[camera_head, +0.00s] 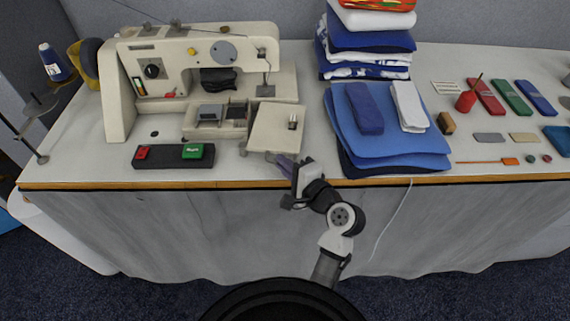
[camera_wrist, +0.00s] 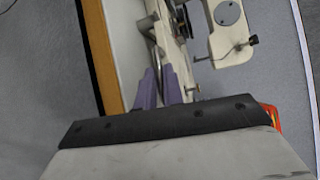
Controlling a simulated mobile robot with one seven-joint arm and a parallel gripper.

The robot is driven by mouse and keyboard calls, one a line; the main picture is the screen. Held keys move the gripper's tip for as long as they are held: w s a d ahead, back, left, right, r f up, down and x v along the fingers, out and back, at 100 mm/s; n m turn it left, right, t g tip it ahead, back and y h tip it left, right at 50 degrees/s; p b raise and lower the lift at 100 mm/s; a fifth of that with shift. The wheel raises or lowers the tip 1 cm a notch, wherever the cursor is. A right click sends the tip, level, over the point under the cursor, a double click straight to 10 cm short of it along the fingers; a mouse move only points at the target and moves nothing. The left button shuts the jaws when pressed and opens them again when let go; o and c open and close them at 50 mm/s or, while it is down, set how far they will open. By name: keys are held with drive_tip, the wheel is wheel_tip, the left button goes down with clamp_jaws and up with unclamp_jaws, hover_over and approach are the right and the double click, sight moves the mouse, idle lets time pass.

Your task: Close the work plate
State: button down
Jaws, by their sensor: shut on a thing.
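The cream sewing machine (camera_head: 200,38) stands at the left of the table. Its square cream work plate (camera_head: 272,126) sits at the machine's right front, swung out from the bed, with a dark knob on it. Beside it the open bed shows dark compartments (camera_head: 222,114). My gripper (camera_head: 283,161) reaches over the table's front edge, its purple fingers at the plate's front edge. In the wrist view the fingers (camera_wrist: 161,85) point toward the machine and are shut on the plate's edge, seen nearly edge-on. The exact contact is partly hidden.
A black pedal block (camera_head: 173,155) with red and green buttons lies left of the plate. Folded blue cloths (camera_head: 400,150) lie close on the right, with a cloth stack (camera_head: 368,42) behind. The wooden table edge (camera_head: 100,185) runs below my gripper.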

drive_tip(key=shift+w+d+n+g+y, duration=0.35)
drive_tip(key=shift+w+n+g+y, duration=0.15)
drive_tip(key=c, duration=1.5)
unclamp_jaws()
drive_tip(key=shift+s, duration=0.1)
drive_tip(key=b+v, duration=0.2)
drive_tip(key=v, duration=1.1)
drive_tip(key=shift+s+d, duration=0.2)
drive_tip(key=shift+d, duration=0.1)
